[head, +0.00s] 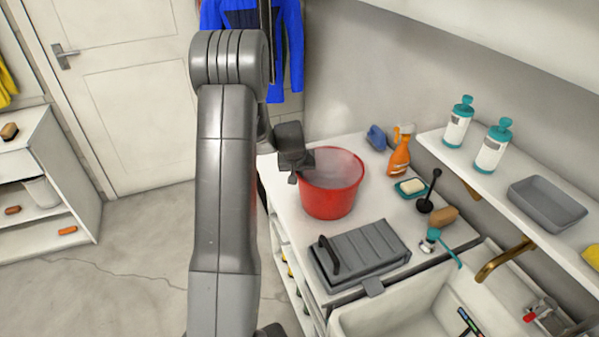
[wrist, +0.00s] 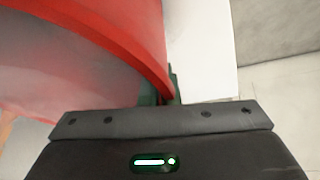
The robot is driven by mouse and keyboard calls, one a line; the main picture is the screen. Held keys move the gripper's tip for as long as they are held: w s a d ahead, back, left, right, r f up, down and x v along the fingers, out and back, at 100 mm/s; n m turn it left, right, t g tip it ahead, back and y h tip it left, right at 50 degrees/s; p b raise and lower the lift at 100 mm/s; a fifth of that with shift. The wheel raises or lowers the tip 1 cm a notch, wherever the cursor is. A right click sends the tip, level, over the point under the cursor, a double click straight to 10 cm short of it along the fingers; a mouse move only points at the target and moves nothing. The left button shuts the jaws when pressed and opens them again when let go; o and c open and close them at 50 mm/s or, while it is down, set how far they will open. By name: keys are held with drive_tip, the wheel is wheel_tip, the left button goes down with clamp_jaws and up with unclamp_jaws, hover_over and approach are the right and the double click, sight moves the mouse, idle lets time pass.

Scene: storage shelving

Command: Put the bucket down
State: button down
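The red bucket (head: 332,200) is upright at the white counter top (head: 290,215), left of the soap dish; whether its base touches the surface or hovers just above is hard to tell. My gripper (head: 301,172) is at the bucket's left rim. In the wrist view, the bucket's red rim (wrist: 135,45) runs between the dark green fingertips (wrist: 164,92), one on each side of it, so my gripper looks shut on the rim. The bucket's inside looks pale and empty, though its bottom is hidden.
A grey toolbox-like case (head: 362,258) lies in front of the bucket. An orange spray bottle (head: 399,155), a blue item (head: 376,138), a soap dish (head: 411,188) and a black plunger (head: 428,195) stand to the right. The sink (head: 400,315) is at the front right.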

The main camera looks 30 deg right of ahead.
drive_tip(key=shift+f+b, duration=0.15)
drive_tip(key=shift+b, duration=0.15)
drive_tip(key=c, duration=1.7)
unclamp_jaws()
drive_tip(key=shift+r+p, duration=0.35)
drive_tip(key=shift+p, duration=0.05)
drive_tip(key=b+v, duration=0.1)
drive_tip(key=v, duration=1.1)
drive_tip(key=shift+f, duration=0.15)
